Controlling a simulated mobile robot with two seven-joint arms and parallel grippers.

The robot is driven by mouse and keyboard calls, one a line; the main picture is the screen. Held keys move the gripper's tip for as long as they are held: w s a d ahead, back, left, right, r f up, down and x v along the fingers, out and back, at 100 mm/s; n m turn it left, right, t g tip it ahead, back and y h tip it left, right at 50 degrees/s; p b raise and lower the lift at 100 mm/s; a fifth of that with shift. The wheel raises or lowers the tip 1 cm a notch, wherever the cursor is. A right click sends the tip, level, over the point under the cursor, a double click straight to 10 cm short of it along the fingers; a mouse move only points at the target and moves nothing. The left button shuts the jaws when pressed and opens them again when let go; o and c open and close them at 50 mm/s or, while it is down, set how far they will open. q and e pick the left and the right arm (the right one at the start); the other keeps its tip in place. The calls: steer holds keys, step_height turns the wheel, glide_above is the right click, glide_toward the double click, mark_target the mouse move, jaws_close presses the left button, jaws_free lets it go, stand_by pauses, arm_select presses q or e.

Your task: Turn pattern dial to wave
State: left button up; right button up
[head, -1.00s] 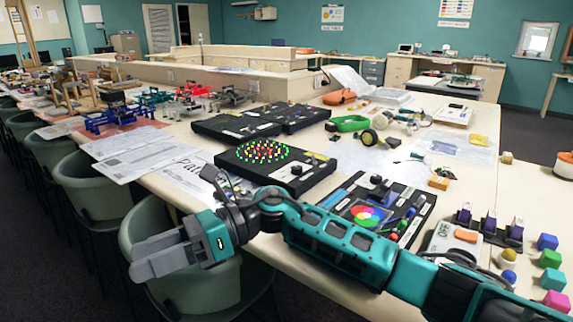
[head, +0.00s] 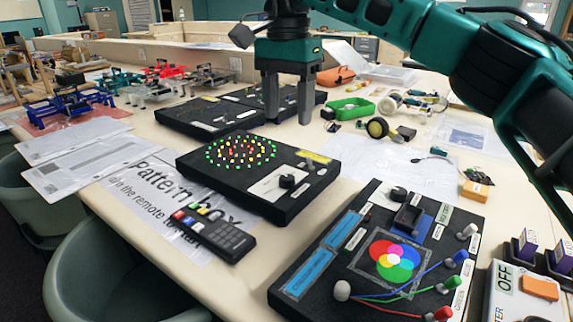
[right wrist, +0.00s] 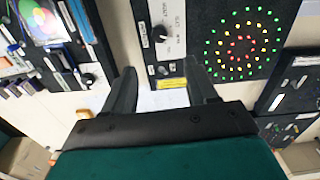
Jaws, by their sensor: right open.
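The pattern box is a black box (head: 300,205) with rings of lit green, yellow and red dots on top. Its dial, a black knob on a white plate (head: 288,181), is at the box's right side; the dial also shows in the right wrist view (right wrist: 158,33). My right gripper (head: 289,118) points down, open and empty, above the far side of the pattern box. In the right wrist view its fingers (right wrist: 159,70) lie apart, with the dial beyond their tips. The dial's labels are too small to read. My left gripper is out of view.
A black remote (head: 212,235) lies on a "Pattern box" sheet in front. A colour-light box (head: 335,275) with knobs and wires stands at front right. Other black boxes (head: 205,117) stand behind. A green tray (head: 351,109) is at the back right.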

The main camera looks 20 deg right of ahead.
mark_target(287, 177)
step_height(287, 177, down, 11)
steer(key=shift+s+b, duration=0.15)
steer(key=shift+b, duration=0.95)
steer(key=shift+f, duration=0.7)
steer(key=shift+a, duration=0.1)
steer(key=c, duration=1.1)
